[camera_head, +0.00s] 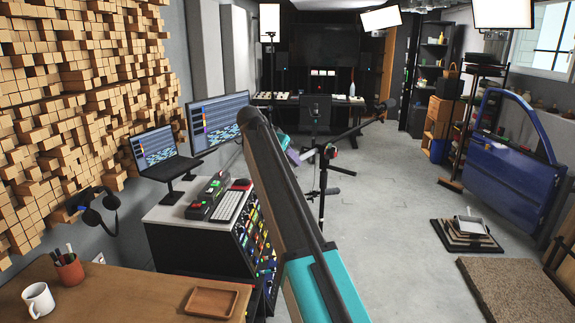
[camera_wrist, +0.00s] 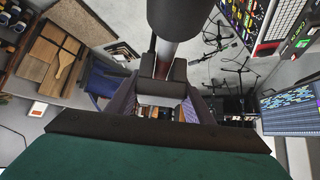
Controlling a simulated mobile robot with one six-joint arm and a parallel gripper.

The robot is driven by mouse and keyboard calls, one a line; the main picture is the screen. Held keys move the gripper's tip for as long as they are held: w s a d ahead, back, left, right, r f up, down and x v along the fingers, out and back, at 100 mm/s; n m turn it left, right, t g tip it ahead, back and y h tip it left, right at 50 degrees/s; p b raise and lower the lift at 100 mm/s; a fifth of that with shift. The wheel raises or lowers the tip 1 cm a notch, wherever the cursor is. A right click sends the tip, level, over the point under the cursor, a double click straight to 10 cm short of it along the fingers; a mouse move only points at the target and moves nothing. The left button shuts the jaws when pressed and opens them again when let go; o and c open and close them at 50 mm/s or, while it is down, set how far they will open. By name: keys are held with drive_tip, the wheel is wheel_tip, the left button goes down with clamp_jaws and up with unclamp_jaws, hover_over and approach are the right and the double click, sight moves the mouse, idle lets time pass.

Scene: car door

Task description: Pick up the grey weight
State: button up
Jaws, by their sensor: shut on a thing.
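My gripper (camera_wrist: 163,70) shows in the middle of the wrist view. Its dark fingertip pads are closed on the narrow end of the grey weight (camera_wrist: 180,18). The weight looks like a dark, shaded cylinder with a lighter grey neck, and its wide part runs out of the top of the picture. The purple sides of the fingers flank a pale grey face below the pads. In the head view my gripper (camera_head: 293,156) is mostly hidden behind my arm, and I cannot make out the weight there.
A black stepped stand (camera_head: 467,236) with a pale object on top sits on the floor at right, before a blue car door (camera_head: 515,165). A tripod (camera_head: 322,180) stands beyond my arm. A desk (camera_head: 120,295) with a mug and tray is at front left.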

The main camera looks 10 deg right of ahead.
drive_tip(key=shift+w+r, duration=0.15)
drive_tip(key=shift+r, duration=0.45)
drive_tip(key=shift+s+r+b, duration=0.2)
drive_tip(key=shift+s+b, duration=0.05)
drive_tip(key=shift+b, duration=0.1)
drive_tip(key=s+r+b, duration=0.1)
drive_tip(key=s+b, duration=0.3)
drive_tip(key=s, duration=1.1)
drive_tip(key=shift+s+r, duration=0.3)
drive_tip(key=shift+s, duration=0.05)
wheel_tip(320, 180, up, 7)
drive_tip(key=p, duration=0.3)
drive_tip(key=shift+p, duration=0.3)
idle(1.6)
drive_tip(key=shift+d+f, duration=0.1)
